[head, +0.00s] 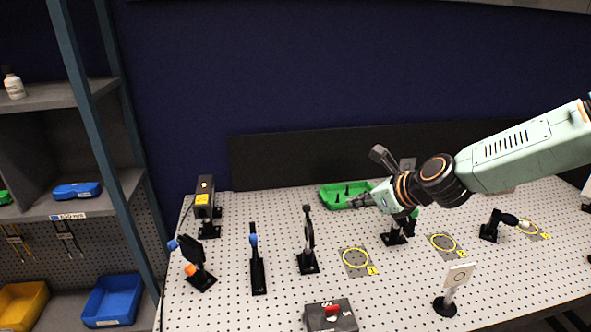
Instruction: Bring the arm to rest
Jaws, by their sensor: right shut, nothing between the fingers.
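My right arm comes in from the right edge and reaches over the back half of the perforated table (230,290). Its gripper (352,203) points left, in front of the green tray (334,189), and partly hides it. The fingers are shut, with nothing held between them. They appear to be above the table surface, but the exact height is hard to tell. My left gripper is not in view.
Mounted optics stand on the table, among them a black post (308,240) and a white square plate (458,276). A dark box with a red switch (331,316) is at the front. A shelf rack (100,150) stands left. Yellow rings (356,258) mark bare spots.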

